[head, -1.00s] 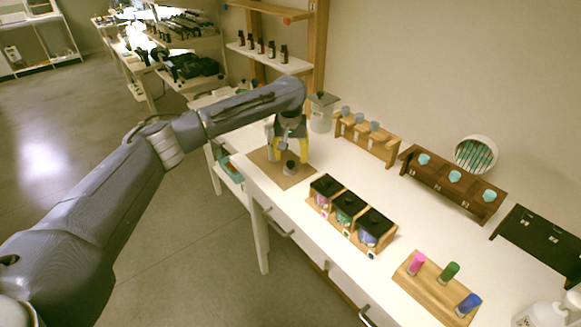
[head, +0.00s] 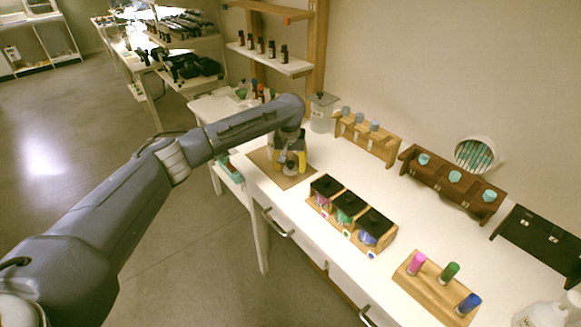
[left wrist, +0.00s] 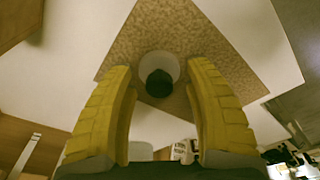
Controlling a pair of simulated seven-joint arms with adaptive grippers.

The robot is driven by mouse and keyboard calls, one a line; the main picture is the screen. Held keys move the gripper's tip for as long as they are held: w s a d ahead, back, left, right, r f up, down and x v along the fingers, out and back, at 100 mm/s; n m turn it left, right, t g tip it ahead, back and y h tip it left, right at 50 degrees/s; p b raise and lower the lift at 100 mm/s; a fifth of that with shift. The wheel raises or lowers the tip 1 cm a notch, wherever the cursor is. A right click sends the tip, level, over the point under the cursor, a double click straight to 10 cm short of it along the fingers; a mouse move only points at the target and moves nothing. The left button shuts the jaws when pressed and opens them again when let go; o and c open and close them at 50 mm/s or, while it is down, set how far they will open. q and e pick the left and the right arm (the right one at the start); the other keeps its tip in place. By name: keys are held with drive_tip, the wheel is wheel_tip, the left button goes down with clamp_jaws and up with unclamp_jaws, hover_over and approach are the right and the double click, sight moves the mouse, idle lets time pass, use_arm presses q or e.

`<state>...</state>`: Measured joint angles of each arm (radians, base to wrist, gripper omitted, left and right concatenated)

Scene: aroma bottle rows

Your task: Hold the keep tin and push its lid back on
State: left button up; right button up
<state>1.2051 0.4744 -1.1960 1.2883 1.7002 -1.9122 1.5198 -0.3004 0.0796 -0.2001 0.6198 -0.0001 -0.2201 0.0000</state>
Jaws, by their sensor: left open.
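The keep tin (head: 291,170) is a small pale round container on the brown mat (head: 266,170) at the table's far left end. I cannot tell whether the lid is seated or how far. My left gripper (head: 290,166) is low over the mat, with its yellow fingers open. In the left wrist view its fingertips (left wrist: 161,68) stand either side of the tin, with a gap on both sides. My right gripper is not in view.
A wooden rack (head: 313,203) with several black-lidded jars stands right of the mat. A small rack (head: 378,149) of grey-topped bottles and a grey canister (head: 321,113) stand behind. A holder (head: 428,289) with pink, green and blue bottles is nearer. The white tabletop (head: 410,222) between the racks is clear.

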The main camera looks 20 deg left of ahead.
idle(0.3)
use_arm(q)
clamp_jaws()
idle(0.3)
